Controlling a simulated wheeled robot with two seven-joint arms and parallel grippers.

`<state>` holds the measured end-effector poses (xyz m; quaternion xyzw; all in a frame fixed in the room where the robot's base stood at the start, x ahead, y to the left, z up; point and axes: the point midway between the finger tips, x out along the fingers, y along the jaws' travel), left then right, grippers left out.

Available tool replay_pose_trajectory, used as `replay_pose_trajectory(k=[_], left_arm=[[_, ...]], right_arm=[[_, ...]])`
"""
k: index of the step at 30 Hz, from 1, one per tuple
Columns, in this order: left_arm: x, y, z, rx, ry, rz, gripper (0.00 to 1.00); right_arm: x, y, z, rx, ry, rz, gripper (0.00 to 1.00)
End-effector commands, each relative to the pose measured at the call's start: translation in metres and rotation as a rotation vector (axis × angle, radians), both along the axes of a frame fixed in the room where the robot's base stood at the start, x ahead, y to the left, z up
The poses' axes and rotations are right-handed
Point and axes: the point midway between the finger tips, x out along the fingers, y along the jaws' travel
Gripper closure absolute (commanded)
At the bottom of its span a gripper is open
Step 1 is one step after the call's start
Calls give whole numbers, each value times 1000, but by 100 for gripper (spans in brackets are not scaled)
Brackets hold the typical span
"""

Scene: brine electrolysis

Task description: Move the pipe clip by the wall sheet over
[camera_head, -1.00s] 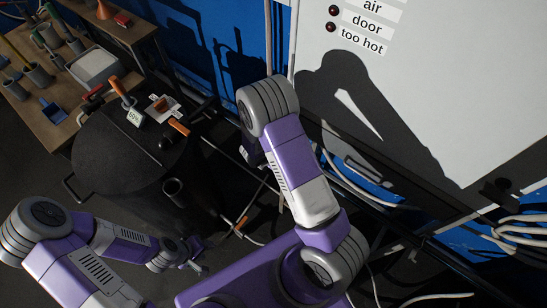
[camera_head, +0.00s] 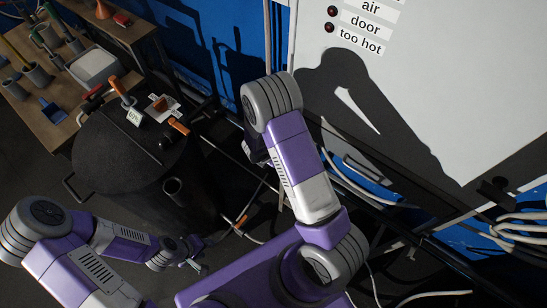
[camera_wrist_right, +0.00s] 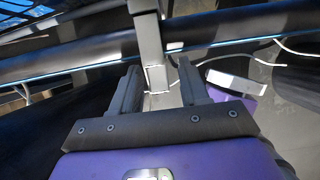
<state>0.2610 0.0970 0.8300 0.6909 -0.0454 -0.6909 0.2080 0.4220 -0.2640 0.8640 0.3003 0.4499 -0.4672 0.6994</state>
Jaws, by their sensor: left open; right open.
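I cannot pick out the pipe clip with certainty. A small orange piece (camera_head: 242,221) sits on or beside a pale hose low by the wall. In the right wrist view my right gripper (camera_wrist_right: 160,80) is open, with a grey metal upright (camera_wrist_right: 151,45) showing between and beyond its fingers. I cannot tell whether they touch it. In the head view the right gripper is mostly hidden behind my arm. My left gripper (camera_head: 193,257) is open and empty, low beside the black drum. The white wall sheet (camera_head: 440,90) carries the labels "air", "door" and "too hot".
A round black drum top (camera_head: 105,150) holds orange-handled tools and small cards. A wooden bench (camera_head: 40,115) with pots and a white tray (camera_head: 93,66) stands at the upper left. Pale cables (camera_head: 520,228) and dark rails run along the wall foot.

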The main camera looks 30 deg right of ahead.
Motion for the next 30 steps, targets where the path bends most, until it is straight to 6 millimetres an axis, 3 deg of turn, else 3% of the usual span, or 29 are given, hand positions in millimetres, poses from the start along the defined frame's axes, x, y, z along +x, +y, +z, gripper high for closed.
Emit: replay_pose_trajectory(k=[5, 18, 30], left_arm=[[0, 0, 2, 0, 0, 0, 57], [0, 0, 15, 0, 0, 0, 57], [0, 0, 15, 0, 0, 0, 57]], right_arm=[[0, 3, 8, 0, -3, 1, 55], [-11, 28, 65, 2, -1, 1, 55], [-12, 29, 69, 0, 0, 0, 55]])
